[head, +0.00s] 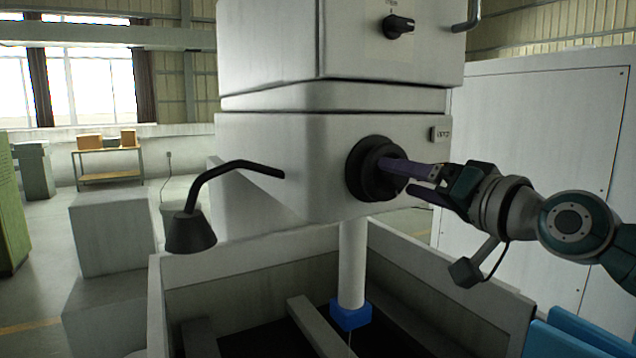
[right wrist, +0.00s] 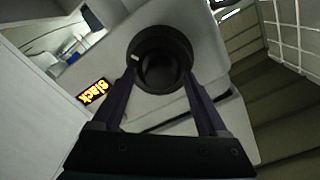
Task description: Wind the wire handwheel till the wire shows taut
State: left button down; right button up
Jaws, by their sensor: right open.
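The wire handwheel (head: 366,168) is a black round wheel on the front of the grey machine head. It also shows in the right wrist view (right wrist: 160,47), with a pale mark on its rim at the left. My right gripper (head: 402,177) is open, its purple fingers reaching to the wheel from the right. In the right wrist view the fingertips lie at either side of the wheel; I cannot tell whether they touch it. A display (right wrist: 93,92) beside the wheel reads "slack" in glowing letters. A thin wire (head: 349,341) hangs below the blue nozzle. My left gripper is out of view.
A black lamp (head: 190,232) on a bent arm stands out left of the machine head. A black knob (head: 398,26) sits higher up. The open tank (head: 232,263) lies below, with a white cabinet (head: 540,120) behind at the right.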

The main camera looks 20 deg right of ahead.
jog(key=s+b, duration=0.2)
jog(key=s, duration=0.6)
jog(key=shift+s+d, duration=0.35)
jog(key=shift+s, duration=0.05)
jog(key=s+a+f+n+g+y, duration=0.2)
jog(key=s+a+f+n+g, duration=0.15)
jog(key=a+f, duration=0.35)
jog(key=s+a+f+n+g+h, duration=0.1)
jog(key=s+a+f+n+g, duration=0.15)
jog(key=s+f+g, duration=0.35)
jog(key=s+a+f+n+g+h, duration=0.1)
jog(key=s+a+f, duration=0.2)
jog(key=s, duration=0.4)
jog(key=s+a+f+n+g+h, duration=0.1)
jog(key=s+a+f+n+g, duration=0.1)
jog(key=s+f+g, duration=0.4)
notch_tip(320, 180, up, 18)
jog(key=t+p, duration=0.2)
jog(key=p, duration=1.5)
jog(key=shift+s+r, duration=0.15)
jog(key=shift+s, duration=0.2)
jog(key=shift+d, duration=0.1)
